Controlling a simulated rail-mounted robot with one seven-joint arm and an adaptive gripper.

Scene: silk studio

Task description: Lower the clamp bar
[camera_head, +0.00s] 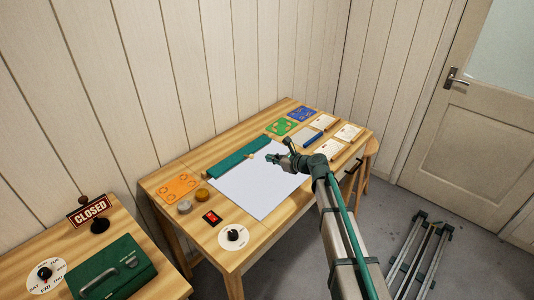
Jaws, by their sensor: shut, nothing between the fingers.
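A long teal bar (236,153), which looks like the clamp bar, lies along the back edge of a white sheet (252,190) on the wooden table. I cannot tell whether it is raised or flat on the sheet. My gripper (272,158) is over the sheet's back right part, close to the bar's right half. It is shut and empty. At this size I cannot tell whether its fingertips touch the bar. My arm covers the sheet's right side.
An orange card (177,188), two small round tins, a red-and-black switch (212,218) and a dial (233,236) lie left and front. Green (281,127) and blue (301,114) cards lie behind; paper cards and tools lie right. A second table holds a green box (112,270).

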